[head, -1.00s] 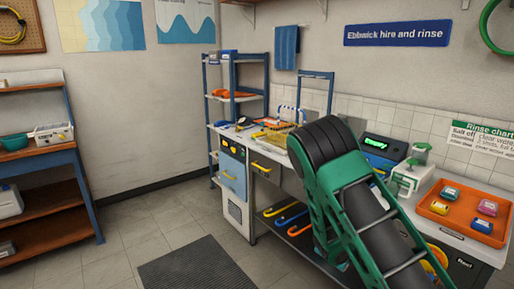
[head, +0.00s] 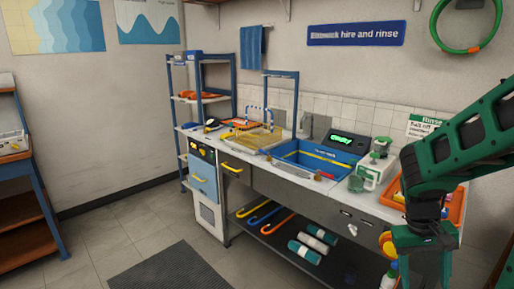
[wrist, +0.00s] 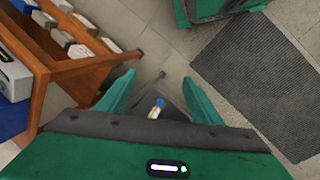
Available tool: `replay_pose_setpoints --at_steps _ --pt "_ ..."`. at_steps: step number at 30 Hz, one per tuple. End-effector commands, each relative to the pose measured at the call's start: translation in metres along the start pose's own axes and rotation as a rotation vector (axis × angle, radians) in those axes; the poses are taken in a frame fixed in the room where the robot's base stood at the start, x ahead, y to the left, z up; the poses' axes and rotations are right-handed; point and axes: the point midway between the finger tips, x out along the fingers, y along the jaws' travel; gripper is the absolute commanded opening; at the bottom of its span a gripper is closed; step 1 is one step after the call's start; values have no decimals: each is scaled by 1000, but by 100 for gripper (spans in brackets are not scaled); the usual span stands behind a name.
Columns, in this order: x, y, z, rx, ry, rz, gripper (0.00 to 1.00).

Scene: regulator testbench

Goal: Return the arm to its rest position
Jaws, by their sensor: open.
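My green arm (head: 465,150) is at the right of the head view, folded in front of the right end of the bench; my gripper cannot be made out there. In the wrist view my gripper (wrist: 160,97) is open, its two green fingers spread wide apart and pointing down toward the floor. A small white and blue item (wrist: 156,107) shows beyond the gap between them; no finger touches it. I cannot tell what it is.
The workbench (head: 210,136) holds a blue basin (head: 300,172), a dark display unit (head: 342,142) and an orange tray (head: 459,205) partly hidden by my arm. A wooden shelf unit (wrist: 75,68) stands close at left in the wrist view. A dark floor mat (head: 185,272) lies on open floor.

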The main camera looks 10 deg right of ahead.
Motion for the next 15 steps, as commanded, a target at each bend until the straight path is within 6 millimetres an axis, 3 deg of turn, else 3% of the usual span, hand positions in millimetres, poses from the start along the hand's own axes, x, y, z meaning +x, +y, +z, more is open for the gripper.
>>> replay_pose_setpoints --at_steps 9,15 --pt "-41 6 69 117 20 -199 59" --pt "-57 5 102 154 32 -269 59"
